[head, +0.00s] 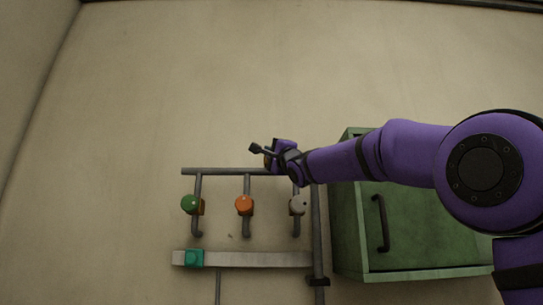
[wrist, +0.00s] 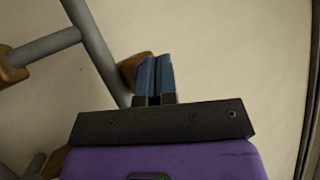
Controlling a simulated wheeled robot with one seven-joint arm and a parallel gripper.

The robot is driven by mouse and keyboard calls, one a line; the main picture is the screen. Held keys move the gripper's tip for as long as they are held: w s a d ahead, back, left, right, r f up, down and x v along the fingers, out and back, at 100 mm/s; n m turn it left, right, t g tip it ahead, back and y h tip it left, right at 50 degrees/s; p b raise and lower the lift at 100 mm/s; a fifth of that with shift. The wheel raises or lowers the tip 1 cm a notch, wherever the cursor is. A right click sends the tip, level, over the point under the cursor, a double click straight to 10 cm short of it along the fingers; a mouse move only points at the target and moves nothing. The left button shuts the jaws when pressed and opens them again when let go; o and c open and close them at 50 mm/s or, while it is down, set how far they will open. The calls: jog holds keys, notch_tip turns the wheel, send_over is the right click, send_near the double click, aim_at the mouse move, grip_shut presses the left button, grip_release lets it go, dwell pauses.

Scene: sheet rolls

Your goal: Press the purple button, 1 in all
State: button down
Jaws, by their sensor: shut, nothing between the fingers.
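In the wrist view, a brown block (wrist: 127,66) is mounted beside the grey pipe. A small purple patch (wrist: 139,69) shows on it next to my fingers, probably the purple button's edge; the rest is hidden behind them. My gripper (wrist: 156,60) is shut and empty, its blue fingers pressed together and overlapping the block's right side in this view. I cannot tell whether the fingertips touch the button. In the head view, my gripper (head: 276,154) is just above the horizontal pipe. The button cannot be made out clearly there.
Pipes (head: 215,171) on the wall carry a green knob (head: 189,204), an orange knob (head: 243,204) and a pale grey knob (head: 297,205). A teal block (head: 193,258) sits on a pale rail (head: 255,259) below. A green cabinet (head: 430,235) stands right. The wall above is clear.

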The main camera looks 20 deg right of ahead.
jog(key=shift+w, duration=0.15)
dwell(0.5)
jog(key=shift+w+d, duration=0.15)
jog(key=shift+w, duration=0.15)
jog(key=shift+w+d, duration=0.15)
jog(key=shift+w, duration=0.35)
dwell(0.9)
dwell(0.3)
jog(key=shift+s+a, duration=0.25)
jog(key=shift+s, duration=0.65)
jog(key=s, duration=0.1)
jog(key=s+a, duration=0.1)
jog(key=s, duration=0.2)
jog(key=shift+s+a, duration=0.3)
jog(key=shift+s, duration=0.1)
dwell(0.7)
